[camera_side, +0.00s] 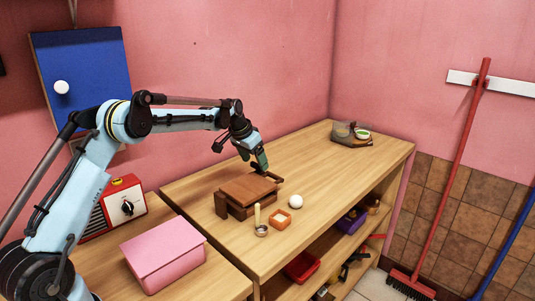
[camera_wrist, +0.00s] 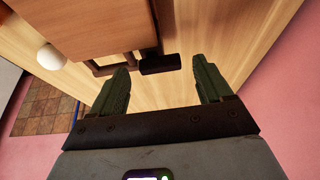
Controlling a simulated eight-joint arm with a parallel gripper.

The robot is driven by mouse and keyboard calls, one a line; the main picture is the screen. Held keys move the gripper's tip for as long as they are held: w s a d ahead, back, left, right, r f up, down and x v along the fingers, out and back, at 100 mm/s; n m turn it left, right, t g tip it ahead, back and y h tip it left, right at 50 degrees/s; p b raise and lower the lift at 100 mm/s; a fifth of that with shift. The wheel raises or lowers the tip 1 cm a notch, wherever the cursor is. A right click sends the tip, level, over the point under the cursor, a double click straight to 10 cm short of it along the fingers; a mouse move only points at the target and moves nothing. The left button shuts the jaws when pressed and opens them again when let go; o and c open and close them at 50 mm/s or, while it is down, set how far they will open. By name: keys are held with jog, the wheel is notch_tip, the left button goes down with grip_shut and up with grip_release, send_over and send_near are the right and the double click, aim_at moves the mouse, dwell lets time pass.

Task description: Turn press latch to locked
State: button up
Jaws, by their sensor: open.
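The wooden press (camera_side: 245,190), a brown block with a flat top board, sits on the near half of the wooden bench. It also fills the upper left of the wrist view (camera_wrist: 105,28). A dark bar (camera_wrist: 160,64), which looks like the press latch, sticks out at the press's end on a thin arm. My gripper (camera_side: 264,170) is low over the bench at the far end of the press. In the wrist view its two green fingers (camera_wrist: 163,82) are apart and empty, with the dark bar ahead between their tips. I cannot tell whether they touch it.
A white ball (camera_side: 296,201), an orange box (camera_side: 281,219) and a small cup with an upright handle (camera_side: 261,230) stand in front of the press. A pink box (camera_side: 165,254) and red dial unit (camera_side: 122,206) are at left. The bench's middle is clear; a tray (camera_side: 350,142) lies beyond.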

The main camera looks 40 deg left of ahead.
jog(key=shift+w+f, duration=0.15)
jog(key=shift+f, duration=0.3)
jog(key=c, duration=1)
jog(key=shift+c, duration=0.2)
